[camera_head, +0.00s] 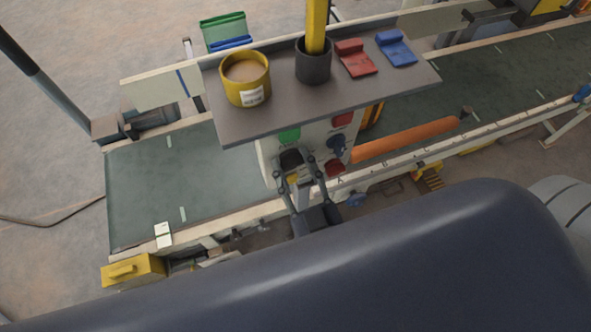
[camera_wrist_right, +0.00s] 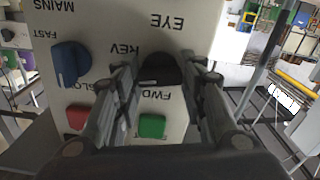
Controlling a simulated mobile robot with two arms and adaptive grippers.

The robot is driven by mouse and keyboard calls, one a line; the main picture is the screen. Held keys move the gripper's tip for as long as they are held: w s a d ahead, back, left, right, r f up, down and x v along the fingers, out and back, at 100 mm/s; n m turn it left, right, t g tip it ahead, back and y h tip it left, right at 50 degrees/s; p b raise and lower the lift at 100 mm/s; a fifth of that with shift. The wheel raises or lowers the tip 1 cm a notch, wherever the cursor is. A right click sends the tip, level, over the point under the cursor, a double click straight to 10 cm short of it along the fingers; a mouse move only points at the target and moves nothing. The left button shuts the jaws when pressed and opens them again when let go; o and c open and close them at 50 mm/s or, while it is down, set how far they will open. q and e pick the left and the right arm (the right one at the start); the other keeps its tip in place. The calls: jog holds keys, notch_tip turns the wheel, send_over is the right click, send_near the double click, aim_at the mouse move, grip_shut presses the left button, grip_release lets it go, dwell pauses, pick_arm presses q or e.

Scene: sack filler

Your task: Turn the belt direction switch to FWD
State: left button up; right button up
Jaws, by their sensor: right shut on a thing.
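The belt direction switch is a black knob on the pale control box; it shows in the right wrist view (camera_wrist_right: 159,68) between the REV and FWD labels, upside down there. In the head view the black knob (camera_head: 291,157) is on the box front under the shelf. My right gripper (camera_head: 296,168) is at the box front, shut on the black knob, one finger on each side; it also shows in the right wrist view (camera_wrist_right: 161,80). The fingers partly cover the knob, and I cannot tell which label it points to. My left gripper is not in view.
A blue knob (camera_wrist_right: 70,62), a red button (camera_wrist_right: 77,118) and a green button (camera_wrist_right: 152,126) are close around the fingers. A shelf (camera_head: 235,128) overhangs the box, holding a yellow tub (camera_head: 236,90), a dark cup (camera_head: 313,68) and red and blue clips. The green belt (camera_head: 150,200) runs behind.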

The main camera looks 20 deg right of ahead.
jog(key=n+b, duration=0.3)
jog(key=n, duration=0.8)
jog(key=shift+n, duration=0.4)
jog(key=shift+n+p, duration=0.4)
jog(key=shift+n, duration=1.4)
jog(key=o, duration=1.1)
jog(key=shift+c, duration=0.2)
